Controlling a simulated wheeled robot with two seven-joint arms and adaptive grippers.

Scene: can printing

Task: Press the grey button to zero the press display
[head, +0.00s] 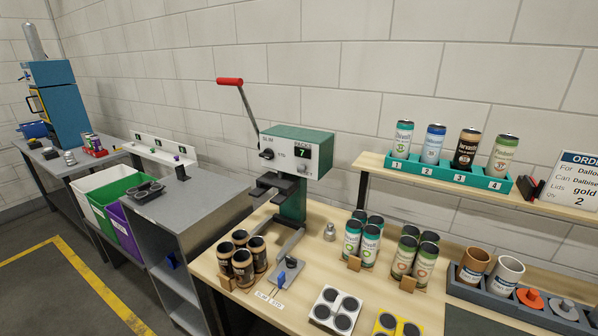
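The press (291,170) stands on the wooden bench, with a green and grey head and a raised lever with a red handle (230,81). Its dark display (302,152) shows a green 7. A small pale grey button (302,168) appears just below the display, too small to make out clearly. A black knob (267,154) sits on the left of the same front face, between the SLIM and STD labels. Neither of my grippers is in view.
Several dark cans (243,266) stand at the bench's left front, with more green-labelled cans (362,239) to the right. A teal rack (445,172) of numbered cans sits on the shelf. A grey cabinet (185,210) stands left of the bench. Space before the display looks clear.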

